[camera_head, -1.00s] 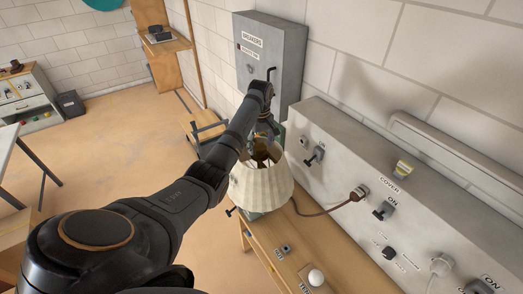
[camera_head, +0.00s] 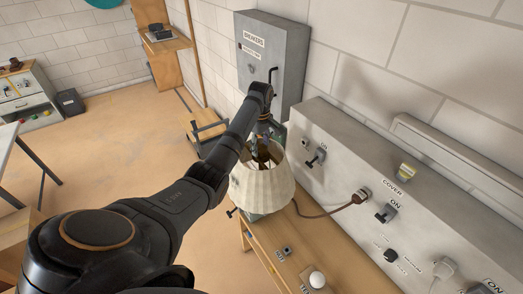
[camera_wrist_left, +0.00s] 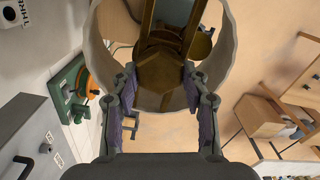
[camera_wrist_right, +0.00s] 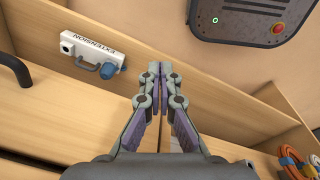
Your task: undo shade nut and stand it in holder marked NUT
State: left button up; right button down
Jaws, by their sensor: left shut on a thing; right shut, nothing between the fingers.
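The cream lampshade (camera_head: 262,188) stands upright on the lamp on the wooden bench. My left gripper (camera_head: 262,152) reaches down into the shade's open top. In the left wrist view my left gripper (camera_wrist_left: 162,92) is shut on the brass shade nut (camera_wrist_left: 162,75), inside the shade's rim (camera_wrist_left: 227,40). The fingers hide part of the nut, and I cannot tell whether it is loose. The small holder (camera_head: 287,249) beside the label NUT is on the bench, in front of the lamp. My right gripper (camera_wrist_right: 160,70) is shut and empty over wooden boards.
A white bulb (camera_head: 317,279) stands on the bench near the holder. A grey switch panel (camera_head: 345,180) and a breaker box (camera_head: 272,60) line the wall. A brown cord (camera_head: 325,212) runs from the lamp to the panel. An EXTENSION block (camera_wrist_right: 93,52) is near my right gripper.

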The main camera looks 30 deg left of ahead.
pick_arm(q)
jog(key=n, duration=0.3)
jog(key=shift+s+d, duration=0.1)
jog(key=n, duration=0.4)
jog(key=shift+n, duration=1)
jog(key=shift+f, duration=0.1)
jog(key=shift+s+d+n, duration=0.1)
jog(key=shift+n, duration=0.5)
jog(key=n, duration=0.4)
jog(key=shift+n, duration=0.4)
jog(key=shift+r, duration=0.9)
